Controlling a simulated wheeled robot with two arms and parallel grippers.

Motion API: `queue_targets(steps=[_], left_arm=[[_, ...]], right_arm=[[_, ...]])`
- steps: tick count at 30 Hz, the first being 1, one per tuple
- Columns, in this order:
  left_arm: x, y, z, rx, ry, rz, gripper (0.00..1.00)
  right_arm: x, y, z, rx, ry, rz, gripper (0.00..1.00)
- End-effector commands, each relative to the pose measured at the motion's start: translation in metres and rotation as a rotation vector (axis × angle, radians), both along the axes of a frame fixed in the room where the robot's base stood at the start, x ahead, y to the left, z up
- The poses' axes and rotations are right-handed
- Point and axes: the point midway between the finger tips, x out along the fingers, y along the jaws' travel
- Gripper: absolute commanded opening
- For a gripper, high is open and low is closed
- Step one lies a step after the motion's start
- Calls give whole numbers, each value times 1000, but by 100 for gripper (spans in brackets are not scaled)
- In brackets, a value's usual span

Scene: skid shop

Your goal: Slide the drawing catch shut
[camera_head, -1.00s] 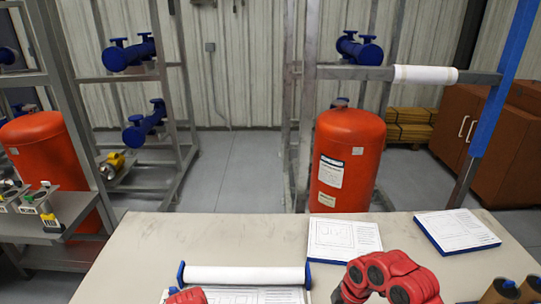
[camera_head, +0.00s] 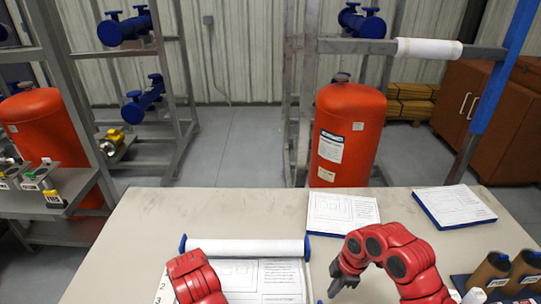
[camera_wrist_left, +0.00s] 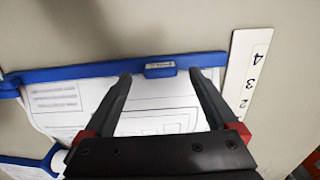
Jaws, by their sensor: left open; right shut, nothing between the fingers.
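The drawing catch appears to be the small blue block (camera_wrist_left: 160,71) on a blue rail (camera_wrist_left: 85,71) across the drawing sheet (camera_wrist_left: 165,118) in the left wrist view. My left gripper (camera_wrist_left: 161,74) is open, its two black fingertips on either side of the block with gaps beside it. I cannot tell their height above the rail. A white strip numbered 4, 3, 2 (camera_wrist_left: 251,62) lies beside the rail's right end. In the head view the catch and left fingers are hidden. My right gripper (camera_head: 340,284) is shut and empty over the table, right of the sheet.
A white roll with blue ends (camera_head: 246,250) lies along the sheet's far edge. Two blue-edged boards with drawings (camera_head: 342,212) (camera_head: 455,206) lie further back on the table. The table's left part is bare.

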Motion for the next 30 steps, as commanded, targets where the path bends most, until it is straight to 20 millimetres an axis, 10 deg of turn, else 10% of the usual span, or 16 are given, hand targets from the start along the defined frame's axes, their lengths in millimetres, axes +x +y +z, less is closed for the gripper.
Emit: queue_targets(steps=[15,30], left_arm=[[1,0,46,0,-3,1,92],[8,5,48,29,-29,-2,92]], right_arm=[[0,0,0,0,0,0,0],[8,3,-3,17,-26,-27,0]])
